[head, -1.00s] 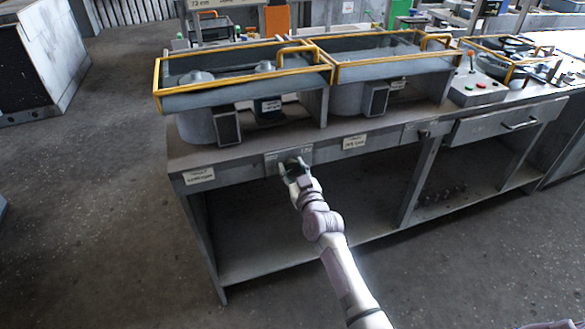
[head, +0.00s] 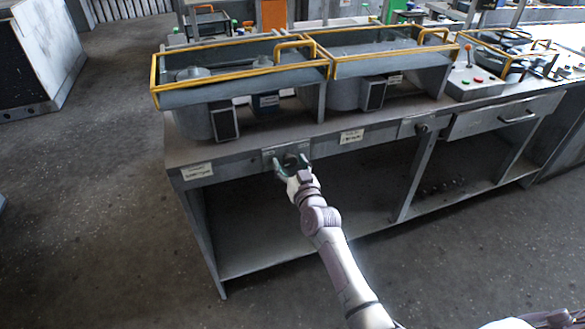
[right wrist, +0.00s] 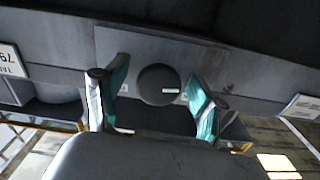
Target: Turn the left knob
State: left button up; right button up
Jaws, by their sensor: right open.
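The left knob (head: 290,160) is a dark round knob on a grey plate on the front edge of the workbench. In the right wrist view the knob (right wrist: 155,84) faces the camera, with a short light mark on its right side. My right gripper (head: 291,168) is open in front of the plate, with one green-lined finger on each side of the knob. In the right wrist view the gripper's fingers (right wrist: 157,92) are spread wide with clear gaps to the knob. My left gripper is not in view.
The workbench (head: 235,165) carries two grey machines with yellow-framed covers (head: 240,85). Another dark knob (head: 423,128) is on the bench front farther right, beside a drawer (head: 505,117). A control box (head: 476,84) stands above the drawer. An open lower shelf (head: 260,255) is under the bench.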

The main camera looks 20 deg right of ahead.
jog(key=s, duration=1.2)
jog(key=shift+d, duration=0.2)
jog(key=s+a+f+n+g+p, duration=0.1)
jog(key=s+f+g, duration=0.3)
jog(key=f, duration=0.7)
jog(key=s+a+f+g, duration=0.1)
jog(key=s+f+g, duration=0.1)
jog(key=s+f, duration=0.7)
jog(key=s+f+n+g+p, duration=0.1)
jog(key=s+f+g, duration=0.2)
jog(key=f, duration=1)
jog(key=s+d+f+g, duration=0.1)
jog(key=s+f, duration=0.4)
jog(key=s, duration=0.6)
jog(key=s+d+f+g, duration=0.2)
jog(key=s+f+g, duration=0.2)
jog(key=s, duration=0.7)
jog(key=s+d+f+n+g+p, duration=0.1)
jog(key=s+f, duration=0.4)
jog(key=s, duration=0.5)
jog(key=shift+s+d+f+g+h, duration=0.35)
jog(key=shift+d+g, duration=0.3)
jog(key=shift+g, duration=0.35)
